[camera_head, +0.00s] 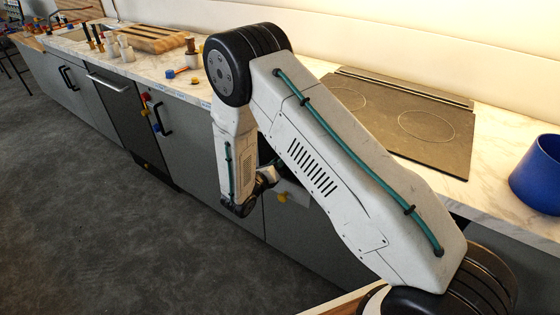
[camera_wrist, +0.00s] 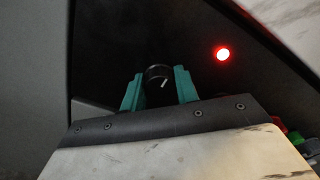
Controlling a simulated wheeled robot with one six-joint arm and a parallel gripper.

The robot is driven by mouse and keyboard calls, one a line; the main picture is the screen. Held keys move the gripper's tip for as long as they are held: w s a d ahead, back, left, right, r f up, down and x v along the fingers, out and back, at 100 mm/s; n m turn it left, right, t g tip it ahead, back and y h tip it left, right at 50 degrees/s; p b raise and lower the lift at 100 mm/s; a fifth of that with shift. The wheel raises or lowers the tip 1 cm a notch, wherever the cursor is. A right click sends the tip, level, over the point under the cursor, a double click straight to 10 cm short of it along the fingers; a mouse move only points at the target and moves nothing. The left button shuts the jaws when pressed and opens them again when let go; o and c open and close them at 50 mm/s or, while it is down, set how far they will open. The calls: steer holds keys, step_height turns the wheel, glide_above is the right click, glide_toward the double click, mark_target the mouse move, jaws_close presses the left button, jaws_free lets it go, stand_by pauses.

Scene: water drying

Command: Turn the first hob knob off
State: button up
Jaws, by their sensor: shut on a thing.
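A round black knob (camera_wrist: 158,72) with a short white line on it shows in the wrist view, set on a dark panel (camera_wrist: 130,35). The white line is tilted, its upper end leaning right. My gripper (camera_wrist: 159,87) has two teal fingers, one on each side of the knob, shut on it. A round red light (camera_wrist: 222,54) glows on the panel to the right of the knob. In the head view the black hob (camera_head: 430,150) with its ring markings lies in the counter. My arm hides the knob and the gripper's fingers there.
A blue pot (camera_head: 537,175) stands on the marble counter (camera_head: 490,190) at the right. A wooden board (camera_head: 155,40), bottles and small items crowd the counter's far left. Grey cabinets (camera_head: 185,135) with dark handles run below. The dark floor (camera_head: 90,220) is open in front.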

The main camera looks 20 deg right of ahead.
steer(key=shift+w+a+r, duration=0.1)
steer(key=shift+a, duration=0.05)
steer(key=o, duration=1)
steer(key=v, duration=0.7)
steer(key=shift+s+a, duration=0.25)
steer(key=shift+s, duration=0.05)
